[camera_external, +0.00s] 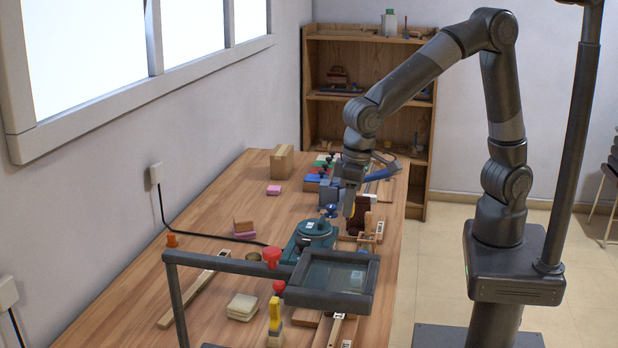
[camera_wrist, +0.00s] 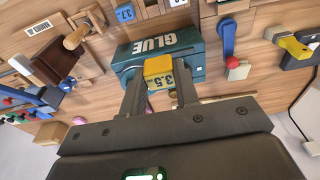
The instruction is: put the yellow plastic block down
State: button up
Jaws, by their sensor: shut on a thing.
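The yellow plastic block (camera_wrist: 158,68), marked 3.5 on a yellow face, is between the two fingertips of my gripper (camera_wrist: 160,78) in the wrist view. My gripper is shut on it. Behind the block is a teal box lettered GLUE (camera_wrist: 188,50); I cannot tell whether the block touches it. In the external view my gripper (camera_external: 349,205) points down over the right part of the workbench (camera_external: 205,235), beside the teal glue holder (camera_external: 312,238). The block is too small there to make out clearly.
Wooden pieces (camera_external: 372,238) stand close to my gripper on the right.

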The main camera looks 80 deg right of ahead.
jog(key=w+d+f, duration=0.1)
jog(key=w+d, duration=0.1)
jog(key=w, duration=1.8)
jog(key=a+f, duration=1)
jog(key=f, duration=0.1)
jog(key=shift+w+a, duration=0.1)
jog(key=shift+a, duration=0.25)
jog(key=shift+a+f, duration=0.3)
jog(key=shift+a, duration=0.15)
jog(key=shift+f, duration=1.9)
jog(key=shift+f, duration=0.15)
jog(key=o, duration=0.9)
jog(key=shift+o, duration=0.2)
